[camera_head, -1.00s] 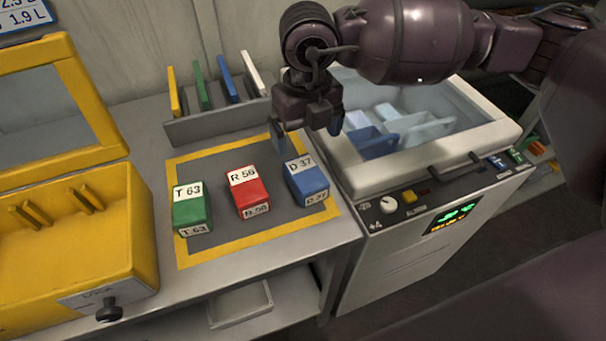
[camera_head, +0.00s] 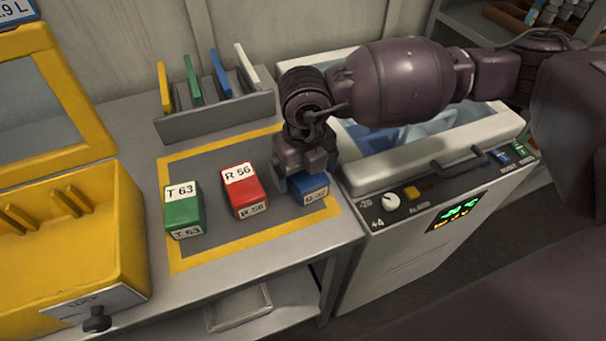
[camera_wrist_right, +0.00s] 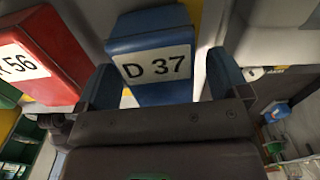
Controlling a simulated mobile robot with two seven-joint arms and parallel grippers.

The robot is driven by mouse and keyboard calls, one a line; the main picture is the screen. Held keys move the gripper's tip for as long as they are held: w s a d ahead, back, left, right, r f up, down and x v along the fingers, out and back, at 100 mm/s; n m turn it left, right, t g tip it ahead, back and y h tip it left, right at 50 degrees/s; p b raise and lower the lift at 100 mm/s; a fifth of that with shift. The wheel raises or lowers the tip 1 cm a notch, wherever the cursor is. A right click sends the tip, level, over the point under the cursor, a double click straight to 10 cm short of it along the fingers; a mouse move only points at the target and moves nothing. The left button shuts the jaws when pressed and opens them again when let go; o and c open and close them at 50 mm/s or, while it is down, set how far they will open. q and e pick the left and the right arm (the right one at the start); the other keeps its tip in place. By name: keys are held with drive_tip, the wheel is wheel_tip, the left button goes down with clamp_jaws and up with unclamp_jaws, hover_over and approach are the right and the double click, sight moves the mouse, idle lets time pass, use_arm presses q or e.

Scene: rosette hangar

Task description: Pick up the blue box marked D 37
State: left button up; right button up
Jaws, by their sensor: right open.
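The blue box marked D 37 (camera_head: 311,190) stands on the grey mat with the yellow border (camera_head: 228,249), partly hidden by my right gripper in the head view. My right gripper (camera_head: 304,178) is right over it, pointing down. In the right wrist view, the blue box (camera_wrist_right: 151,35) shows its D 37 label between the two open fingers of my right gripper (camera_wrist_right: 162,85). I cannot tell whether the fingers touch it. My left gripper is not in view.
A red box marked R 56 (camera_head: 243,190) stands close left of the blue one, and a green box marked T 63 (camera_head: 184,210) further left. A white-rimmed cooler (camera_head: 430,155) is at right. A rack (camera_head: 215,119) with several coloured plates stands behind. A yellow case (camera_head: 75,240) is at left.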

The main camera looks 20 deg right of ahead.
drive_tip(key=shift+c, duration=0.4)
drive_tip(key=c, duration=1)
